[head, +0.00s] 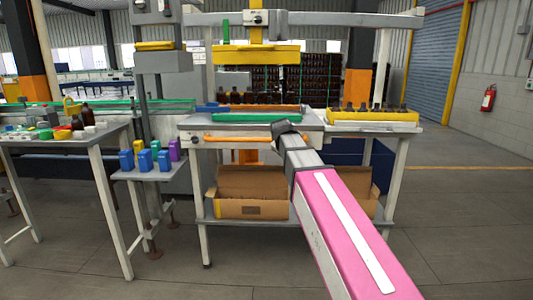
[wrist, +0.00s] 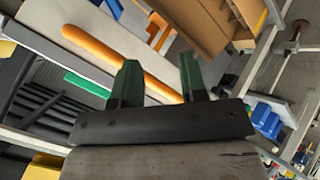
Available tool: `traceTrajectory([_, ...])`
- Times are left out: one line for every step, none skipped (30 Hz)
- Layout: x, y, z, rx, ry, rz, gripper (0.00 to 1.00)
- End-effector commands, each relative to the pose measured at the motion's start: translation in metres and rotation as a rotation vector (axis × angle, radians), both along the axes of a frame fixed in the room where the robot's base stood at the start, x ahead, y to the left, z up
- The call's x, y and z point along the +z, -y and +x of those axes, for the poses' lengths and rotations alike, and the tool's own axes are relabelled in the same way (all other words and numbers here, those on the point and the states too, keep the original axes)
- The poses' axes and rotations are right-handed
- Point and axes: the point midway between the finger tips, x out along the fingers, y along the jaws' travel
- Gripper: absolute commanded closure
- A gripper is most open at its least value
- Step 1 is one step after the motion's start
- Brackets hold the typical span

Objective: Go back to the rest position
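My gripper (wrist: 159,72) shows in the wrist view with its two green-tipped fingers apart. Nothing is held between them. The orange bar (wrist: 110,58) of the workbench runs behind the fingers, and I cannot tell how far off it is. In the head view my pink and grey arm reaches forward from the lower right. Its dark end (head: 284,128) is in front of the workbench (head: 194,124), near the front edge of its top. The fingers are hidden there.
The workbench holds a green tray (head: 256,117) and a yellow crate of bottles (head: 373,118). Cardboard boxes (head: 236,208) sit on its lower shelf. Blue and purple bottles (head: 145,161) stand on a small side table. A cluttered table (head: 104,143) is at left. The floor (head: 460,210) is clear at right.

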Motion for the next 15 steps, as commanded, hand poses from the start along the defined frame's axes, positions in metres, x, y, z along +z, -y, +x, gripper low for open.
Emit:
traceTrajectory([-0.026,0.009,-0.011,-0.029,-0.037,0.024,0.61])
traceTrajectory([-0.039,0.014,-0.015,-0.047,-0.056,0.039,0.61])
traceTrajectory([-0.056,0.019,-0.022,-0.070,-0.082,0.060,0.61])
traceTrajectory([-0.070,0.023,-0.027,-0.089,-0.102,0.076,0.61])
traceTrajectory([-0.082,0.027,-0.032,-0.108,-0.121,0.090,0.61])
traceTrajectory([-0.099,0.033,-0.040,-0.134,-0.148,0.110,0.61])
traceTrajectory([-0.111,0.037,-0.046,-0.153,-0.167,0.125,0.61])
traceTrajectory([-0.123,0.041,-0.052,-0.173,-0.186,0.140,0.61])
traceTrajectory([-0.139,0.046,-0.060,-0.200,-0.212,0.158,0.61])
traceTrajectory([-0.151,0.050,-0.067,-0.220,-0.233,0.172,0.61])
traceTrajectory([-0.162,0.054,-0.073,-0.241,-0.251,0.187,0.61])
traceTrajectory([-0.177,0.059,-0.083,-0.269,-0.277,0.204,0.61])
traceTrajectory([-0.188,0.063,-0.090,-0.291,-0.296,0.219,0.61])
traceTrajectory([-0.199,0.066,-0.097,-0.312,-0.316,0.232,0.61])
traceTrajectory([-0.214,0.071,-0.108,-0.341,-0.342,0.248,0.61])
